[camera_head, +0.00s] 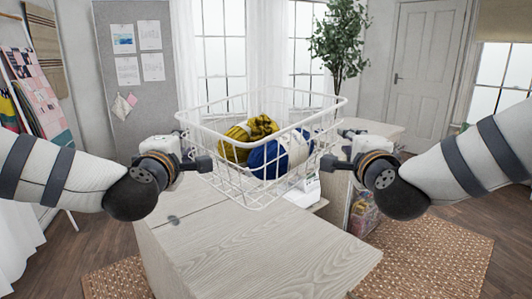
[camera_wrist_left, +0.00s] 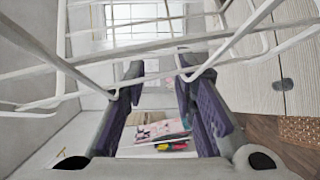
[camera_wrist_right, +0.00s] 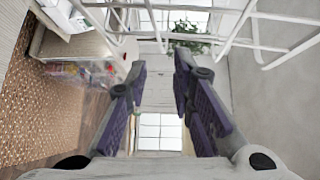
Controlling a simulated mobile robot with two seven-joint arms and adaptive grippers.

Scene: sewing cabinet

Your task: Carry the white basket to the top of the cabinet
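The white wire basket (camera_head: 262,191) holds yellow yarn (camera_head: 240,140) and blue yarn (camera_head: 268,158) with a pale band. It shows in front of me, between my grippers, over the light wood cabinet top (camera_head: 262,248); it looks raised, but the gap below is hard to judge. My left gripper (camera_head: 205,164) is at the basket's left side, my right gripper (camera_head: 330,162) at its right side. In both wrist views the fingers stand apart, with basket wires (camera_wrist_left: 60,68) (camera_wrist_right: 253,40) crossing near the tips. Whether fingertips touch the wires is unclear.
A woven rug (camera_head: 430,262) lies on the floor at the right. A lower shelf with a clear bag of coloured items (camera_head: 363,214) is right of the cabinet top. A plant (camera_head: 338,45), pinboard (camera_head: 140,60) and door (camera_head: 425,70) stand behind. The near cabinet top is bare.

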